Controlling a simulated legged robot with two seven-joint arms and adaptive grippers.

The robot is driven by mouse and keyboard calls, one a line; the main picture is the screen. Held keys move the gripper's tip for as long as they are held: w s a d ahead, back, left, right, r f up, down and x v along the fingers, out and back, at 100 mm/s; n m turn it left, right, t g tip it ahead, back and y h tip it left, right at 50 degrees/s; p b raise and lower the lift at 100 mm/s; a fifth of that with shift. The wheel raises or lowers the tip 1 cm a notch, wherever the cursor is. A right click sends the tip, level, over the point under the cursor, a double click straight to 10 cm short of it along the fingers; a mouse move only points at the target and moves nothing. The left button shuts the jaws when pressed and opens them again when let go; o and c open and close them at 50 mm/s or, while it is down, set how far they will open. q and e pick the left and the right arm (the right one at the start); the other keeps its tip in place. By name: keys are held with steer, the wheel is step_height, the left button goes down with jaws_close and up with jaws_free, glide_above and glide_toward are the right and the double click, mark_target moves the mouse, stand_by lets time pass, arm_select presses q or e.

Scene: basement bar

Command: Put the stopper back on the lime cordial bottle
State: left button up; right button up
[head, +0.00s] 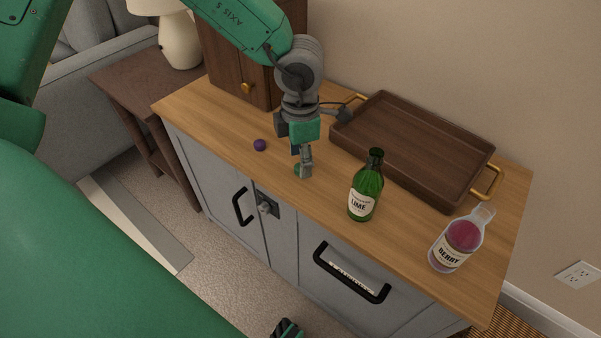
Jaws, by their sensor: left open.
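The green lime bottle (362,201) stands upright on the wooden cabinet top, right of my left gripper. Its neck is dark, and I cannot make out a stopper on it. My left gripper (303,172) points down, open, close to the cabinet top. A small green stopper (297,169) lies at its fingertips, partly hidden by them. I cannot tell whether the fingers touch it. A small purple stopper (260,145) lies to the left of the gripper.
A clear berry bottle (452,254) stands near the cabinet's right front corner. A brown tray (409,150) with brass handles lies behind the lime bottle. A wooden cupboard (231,62) stands at the back left. The front left of the cabinet top (198,108) is clear.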

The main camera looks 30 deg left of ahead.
arm_select(q)
step_height(320, 180, down, 2)
steer(key=shift+f+b, duration=0.2)
steer(key=shift+b, duration=0.15)
steer(key=shift+r, duration=0.15)
arm_select(e)
steer(key=shift+f, duration=0.6)
arm_select(q)
steer(key=c, duration=0.8)
steer(key=shift+c, duration=0.2)
step_height(320, 180, up, 10)
steer(key=p, duration=0.5)
arm_select(e)
step_height(320, 180, up, 5)
steer(key=shift+f, duration=0.1)
